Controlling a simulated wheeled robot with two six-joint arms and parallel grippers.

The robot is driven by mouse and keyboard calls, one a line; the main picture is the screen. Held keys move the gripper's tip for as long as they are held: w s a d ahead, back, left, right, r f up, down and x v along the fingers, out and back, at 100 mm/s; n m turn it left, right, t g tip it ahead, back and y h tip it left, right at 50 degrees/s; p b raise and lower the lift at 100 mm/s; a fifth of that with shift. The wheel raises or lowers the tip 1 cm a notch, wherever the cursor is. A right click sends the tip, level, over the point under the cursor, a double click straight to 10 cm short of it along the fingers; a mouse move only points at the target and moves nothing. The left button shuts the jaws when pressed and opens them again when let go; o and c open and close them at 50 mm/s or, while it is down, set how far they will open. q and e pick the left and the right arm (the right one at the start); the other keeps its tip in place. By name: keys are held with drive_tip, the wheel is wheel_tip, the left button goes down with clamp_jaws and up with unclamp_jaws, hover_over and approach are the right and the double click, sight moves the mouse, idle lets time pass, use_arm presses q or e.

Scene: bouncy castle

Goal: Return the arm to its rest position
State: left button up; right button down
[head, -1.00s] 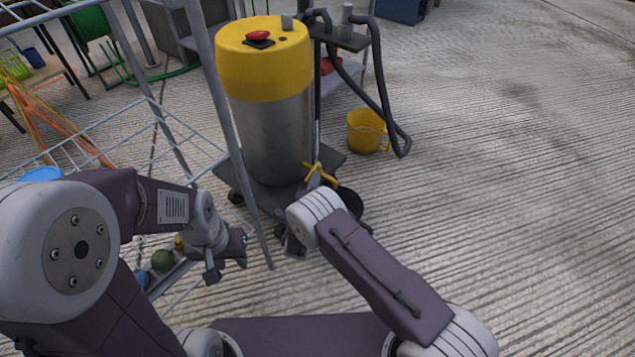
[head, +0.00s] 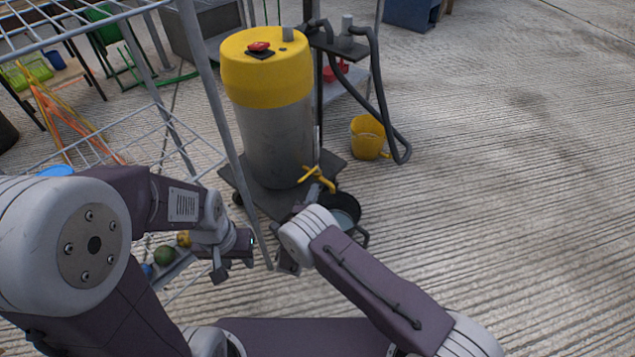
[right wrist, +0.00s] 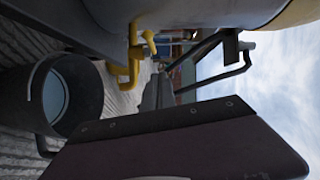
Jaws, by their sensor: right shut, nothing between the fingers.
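My right arm reaches in from the lower right of the head view. Its gripper (head: 287,264) is shut and empty, mostly hidden behind the pale wrist, beside a grey rack post. My left gripper (head: 234,268) is empty, its fingers apart, in front of the wire rack. In the right wrist view, a black bucket with a bluish inside (right wrist: 55,97) lies to the left, and a yellow tap (right wrist: 137,50) is above it. Both also show in the head view, the bucket (head: 343,210) under the tap (head: 318,178), beyond my right wrist.
A steel drum with a yellow top (head: 266,70) stands on a dark base ahead. The wire rack (head: 210,90) is close on the left, with small balls (head: 164,256) low on it. A yellow bucket (head: 367,137) stands behind. The ribbed floor at right is clear.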

drive_tip(key=s+a+p, duration=0.2)
drive_tip(key=s+a, duration=0.2)
drive_tip(key=s, duration=0.2)
drive_tip(key=shift+s, duration=0.15)
